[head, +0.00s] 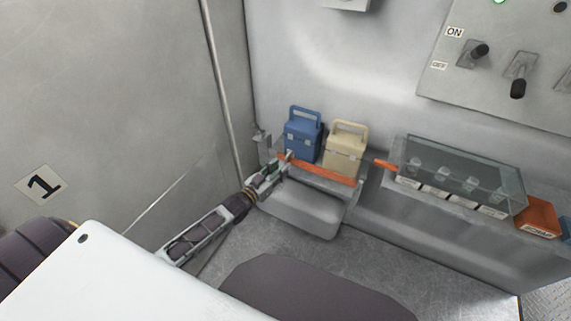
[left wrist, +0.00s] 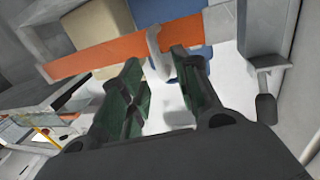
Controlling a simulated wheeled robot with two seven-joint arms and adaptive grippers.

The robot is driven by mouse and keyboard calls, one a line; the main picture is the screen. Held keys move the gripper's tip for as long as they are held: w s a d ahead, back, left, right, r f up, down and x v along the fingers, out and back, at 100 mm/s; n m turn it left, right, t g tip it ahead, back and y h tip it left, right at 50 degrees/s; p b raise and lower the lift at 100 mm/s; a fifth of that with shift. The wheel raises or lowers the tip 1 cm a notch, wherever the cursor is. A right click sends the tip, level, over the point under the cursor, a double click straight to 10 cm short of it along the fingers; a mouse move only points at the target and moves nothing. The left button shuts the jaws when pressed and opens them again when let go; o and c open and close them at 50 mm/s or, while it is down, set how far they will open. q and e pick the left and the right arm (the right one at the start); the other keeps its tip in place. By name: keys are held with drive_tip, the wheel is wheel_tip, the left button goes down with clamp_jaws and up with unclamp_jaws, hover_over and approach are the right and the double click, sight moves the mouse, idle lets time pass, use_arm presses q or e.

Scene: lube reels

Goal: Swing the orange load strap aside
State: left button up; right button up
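The orange load strap (head: 328,173) runs straight across the front of the shelf holding a blue case (head: 302,138) and a cream case (head: 344,147). In the left wrist view the strap (left wrist: 100,58) crosses the upper part, with a pale upright tab (left wrist: 155,45) on it. My left gripper (head: 284,161) is at the strap's left end in the head view. Its fingers (left wrist: 158,75) are open in the left wrist view, with the tab's lower end in line with the gap between them. Contact is not clear. My right gripper is not in view.
A clear-lidded box (head: 462,172) stands on the bench to the right, with an orange-red box (head: 538,217) at its end. A vertical pole (head: 222,90) stands left of the shelf. A switch panel (head: 505,60) is on the back wall.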

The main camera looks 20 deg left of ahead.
sight(285, 163)
use_arm(q)
drive_tip(key=shift+x, duration=2.15)
clamp_jaws()
